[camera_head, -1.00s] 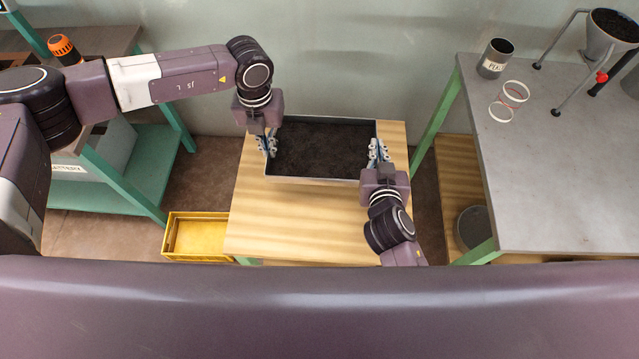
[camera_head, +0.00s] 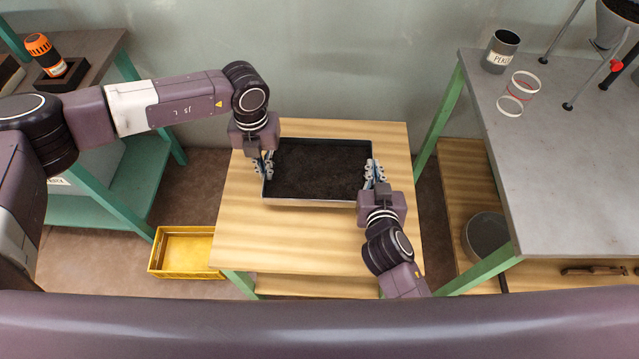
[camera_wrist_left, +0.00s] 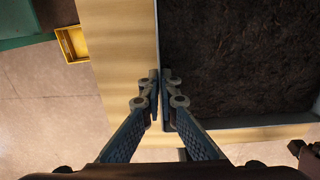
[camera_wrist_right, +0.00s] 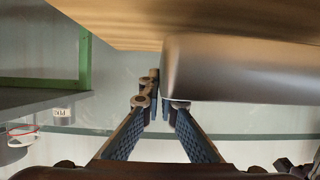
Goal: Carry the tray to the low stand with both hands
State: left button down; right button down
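The tray (camera_head: 310,202) is a dark, shallow rectangular box filled with dark, soil-like material (camera_head: 318,168). It appears level over the low stand (camera_head: 300,240), which has a light wooden top. My left gripper (camera_head: 264,165) is shut on the tray's left wall; the left wrist view shows its fingertips (camera_wrist_left: 160,95) on both sides of the wall. My right gripper (camera_head: 374,172) is shut on the right wall, and its fingertips (camera_wrist_right: 158,98) show at the tray's edge in the right wrist view. I cannot tell whether the tray's bottom touches the stand.
A grey-topped table (camera_head: 550,160) with a cup (camera_head: 501,52), rings (camera_head: 517,95) and a funnel stand is at the right. A yellow crate (camera_head: 186,252) lies on the floor left of the stand. A shelf with an orange-capped item (camera_head: 45,54) is at the left. Bare wood shows in front of the tray.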

pick_arm(q)
jog(key=shift+a+f, duration=0.1)
jog(key=shift+f, duration=0.05)
pick_arm(e)
jog(key=shift+f, duration=0.1)
